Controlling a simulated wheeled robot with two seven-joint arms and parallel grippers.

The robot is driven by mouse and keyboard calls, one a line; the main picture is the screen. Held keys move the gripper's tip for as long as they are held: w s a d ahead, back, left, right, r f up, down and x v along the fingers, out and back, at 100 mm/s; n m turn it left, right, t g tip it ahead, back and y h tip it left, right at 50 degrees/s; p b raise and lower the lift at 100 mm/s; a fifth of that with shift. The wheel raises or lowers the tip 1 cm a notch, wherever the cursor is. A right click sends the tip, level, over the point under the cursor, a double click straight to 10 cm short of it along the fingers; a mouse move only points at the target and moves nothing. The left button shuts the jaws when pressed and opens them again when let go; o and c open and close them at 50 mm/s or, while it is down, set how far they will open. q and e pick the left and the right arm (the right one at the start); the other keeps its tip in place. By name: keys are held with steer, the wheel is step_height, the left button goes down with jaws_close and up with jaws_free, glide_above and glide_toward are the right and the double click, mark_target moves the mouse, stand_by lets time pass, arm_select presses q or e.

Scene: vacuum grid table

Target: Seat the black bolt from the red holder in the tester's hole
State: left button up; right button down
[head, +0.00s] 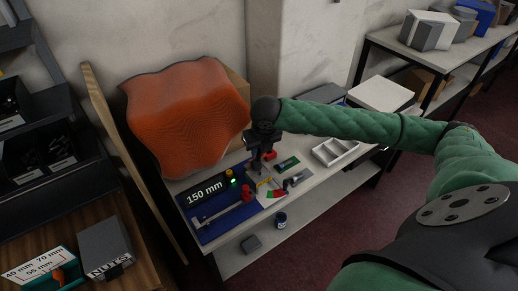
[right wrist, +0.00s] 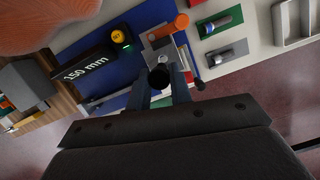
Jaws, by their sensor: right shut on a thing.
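My right gripper (head: 257,164) reaches down over the tabletop from the right. In the right wrist view its two fingers (right wrist: 160,92) are shut on a dark bolt (right wrist: 159,76), whose round end faces the camera. The bolt's lower end is hidden, so I cannot tell whether it touches anything below. A red-orange holder-like piece (right wrist: 168,28) lies just beyond the fingers; it also shows beside the gripper in the head view (head: 269,156). A grey plate (right wrist: 149,56) lies under the fingers, and the tester's hole cannot be made out. My left gripper is out of view.
A red clamp-like part (head: 247,193) stands nearer. A white divided tray (head: 335,150) is at right. An orange wavy panel (head: 185,110) stands behind.

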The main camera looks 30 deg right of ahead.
mark_target(260, 159)
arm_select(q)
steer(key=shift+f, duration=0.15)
arm_select(e)
steer(key=shift+p, duration=0.4)
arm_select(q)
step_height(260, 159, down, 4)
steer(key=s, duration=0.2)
arm_select(e)
steer(key=shift+f, duration=1.7)
steer(key=shift+f+b, duration=0.4)
steer(key=shift+f, duration=0.75)
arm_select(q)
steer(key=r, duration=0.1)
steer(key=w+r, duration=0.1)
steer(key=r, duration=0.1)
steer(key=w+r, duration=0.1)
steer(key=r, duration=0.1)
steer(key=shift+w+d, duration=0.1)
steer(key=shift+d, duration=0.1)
